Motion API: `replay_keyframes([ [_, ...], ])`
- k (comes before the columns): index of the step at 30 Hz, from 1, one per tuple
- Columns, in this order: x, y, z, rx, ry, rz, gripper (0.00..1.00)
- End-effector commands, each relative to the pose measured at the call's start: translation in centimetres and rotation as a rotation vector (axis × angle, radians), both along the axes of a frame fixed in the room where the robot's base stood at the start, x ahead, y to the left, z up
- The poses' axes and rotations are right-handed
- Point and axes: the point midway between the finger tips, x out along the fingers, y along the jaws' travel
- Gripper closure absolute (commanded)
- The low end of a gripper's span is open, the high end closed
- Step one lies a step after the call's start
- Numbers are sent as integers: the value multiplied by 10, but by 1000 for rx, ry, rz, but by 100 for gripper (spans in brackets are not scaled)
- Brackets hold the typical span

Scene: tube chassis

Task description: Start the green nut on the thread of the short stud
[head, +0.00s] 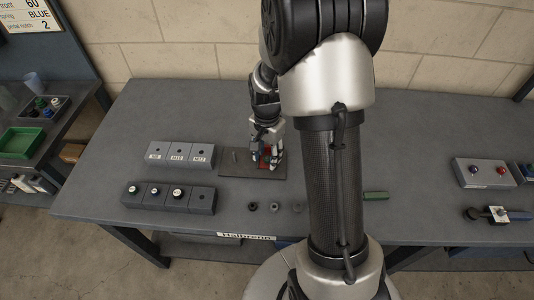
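My gripper (270,162) points down over a dark flat plate (235,171) in the middle of the bench. A small upright pin, possibly a stud (234,156), stands on the plate left of my gripper. A red part (264,156) shows at the fingers, and small green and blue specks show there too. I cannot tell whether the green speck is the nut or whether the fingers are shut on anything. Which stud is the short one cannot be told; the fingers hide part of the plate.
Grey blocks marked M8, M10, M12 (179,153) stand left of the plate; blocks with black knobs (168,196) stand nearer. Several dark rings (275,206) lie in front. A green bar (376,196) lies right of my arm. A grey box (484,172) stands far right.

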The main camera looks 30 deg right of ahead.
Motion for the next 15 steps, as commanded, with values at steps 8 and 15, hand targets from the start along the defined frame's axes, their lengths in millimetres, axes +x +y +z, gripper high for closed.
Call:
replay_keyframes([
  [8,0,0,1,0,-1,0,59],
  [15,1,0,32,-2,-5,0,59],
])
